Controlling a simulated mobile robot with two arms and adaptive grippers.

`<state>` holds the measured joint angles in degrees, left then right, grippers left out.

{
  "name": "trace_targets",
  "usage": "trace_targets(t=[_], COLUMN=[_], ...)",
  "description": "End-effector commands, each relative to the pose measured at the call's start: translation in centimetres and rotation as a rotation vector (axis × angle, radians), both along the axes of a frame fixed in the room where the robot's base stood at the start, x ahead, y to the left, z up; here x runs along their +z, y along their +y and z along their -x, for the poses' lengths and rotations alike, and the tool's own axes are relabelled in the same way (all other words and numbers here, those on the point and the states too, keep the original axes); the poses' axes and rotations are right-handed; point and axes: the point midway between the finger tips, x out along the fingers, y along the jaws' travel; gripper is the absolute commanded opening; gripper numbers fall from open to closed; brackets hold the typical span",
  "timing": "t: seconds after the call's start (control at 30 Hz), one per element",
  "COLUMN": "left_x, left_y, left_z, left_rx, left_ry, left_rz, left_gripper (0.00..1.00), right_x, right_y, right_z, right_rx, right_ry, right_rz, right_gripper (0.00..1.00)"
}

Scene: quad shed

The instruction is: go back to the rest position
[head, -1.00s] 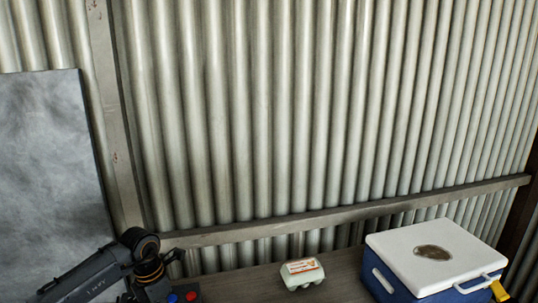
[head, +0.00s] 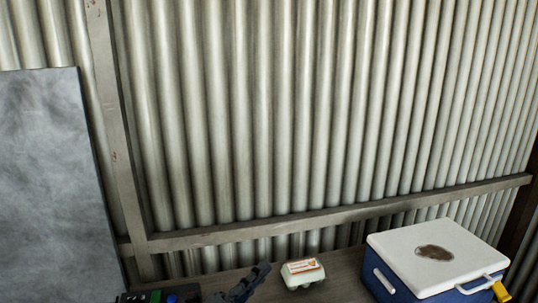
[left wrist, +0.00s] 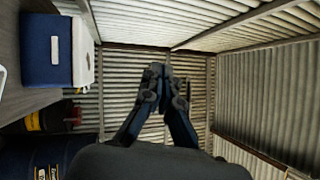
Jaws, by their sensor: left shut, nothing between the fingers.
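My left gripper (head: 262,270) shows at the bottom of the head view, dark and partly cut off by the lower edge. It is left of the egg carton and apart from it in the picture. In the left wrist view the same gripper (left wrist: 156,70) has its two fingertips together, with nothing between them. My right gripper is not in view.
A pale egg carton (head: 302,273) and a blue cooler with a white lid (head: 437,255) stand on the workbench (head: 345,283). Small dark items (head: 150,297) sit at its left. A blue drum (left wrist: 28,163) stands lower down. Corrugated walls enclose the place.

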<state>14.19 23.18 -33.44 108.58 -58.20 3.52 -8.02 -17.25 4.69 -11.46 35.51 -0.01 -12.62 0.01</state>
Motion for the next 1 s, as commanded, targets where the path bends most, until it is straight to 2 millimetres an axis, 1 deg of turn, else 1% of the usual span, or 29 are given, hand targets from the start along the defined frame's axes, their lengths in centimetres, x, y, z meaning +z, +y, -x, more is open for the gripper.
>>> trace_targets(t=[0.03,0.07,0.1,0.17,0.2,0.27,0.3,0.37,0.4,0.47,0.5,0.63,0.8,0.87,0.9,0.97,1.0], left_x=[-0.4,-0.8,-1.8,-3.9,-5.8,-8.9,-11.2,-14.3,-16.1,-18.3,-19.5,-22.2,-24.1,-24.5,-24.8,-24.9,-25.5], left_y=[2.2,3.8,5.9,9.1,11.1,13.8,15.3,17.0,17.7,18.5,18.8,19.1,19.0,18.9,18.8,18.6,18.5], left_z=[-0.1,-0.2,-0.2,0.2,0.9,2.6,4.1,6.8,8.7,11.4,13.1,18.0,23.6,25.4,26.7,28.4,28.9], left_rx=[0.096,0.158,0.240,0.364,0.446,0.566,0.644,0.749,0.810,0.888,0.931,1.041,1.148,1.179,1.201,1.229,1.242], left_ry=[0.103,0.169,0.263,0.408,0.512,0.674,0.783,0.939,1.033,1.158,1.229,1.423,1.623,1.686,1.729,1.788,1.813], left_rz=[0.132,0.208,0.306,0.441,0.522,0.637,0.701,0.781,0.822,0.869,0.891,0.937,0.963,0.965,0.966,0.966,0.964], left_gripper=[0.00,0.00,0.00,0.00,0.00,0.00,0.00,0.00,0.00,0.00,0.00,0.00,0.00,0.00,0.00,0.00,0.00], right_x=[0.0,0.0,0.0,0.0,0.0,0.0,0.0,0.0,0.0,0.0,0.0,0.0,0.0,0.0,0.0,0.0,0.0], right_y=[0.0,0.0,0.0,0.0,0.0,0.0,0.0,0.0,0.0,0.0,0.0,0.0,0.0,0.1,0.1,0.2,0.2], right_z=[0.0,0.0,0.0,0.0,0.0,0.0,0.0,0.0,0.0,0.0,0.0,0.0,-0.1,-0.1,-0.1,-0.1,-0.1], right_rx=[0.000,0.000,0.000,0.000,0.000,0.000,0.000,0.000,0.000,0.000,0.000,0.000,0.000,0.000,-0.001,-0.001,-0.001], right_ry=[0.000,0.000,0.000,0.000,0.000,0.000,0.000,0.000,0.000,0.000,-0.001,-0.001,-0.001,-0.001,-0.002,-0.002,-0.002], right_rz=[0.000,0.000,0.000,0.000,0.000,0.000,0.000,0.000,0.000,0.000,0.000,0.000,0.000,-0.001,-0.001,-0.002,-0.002], right_gripper=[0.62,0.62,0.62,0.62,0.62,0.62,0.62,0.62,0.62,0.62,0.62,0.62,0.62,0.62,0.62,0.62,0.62])
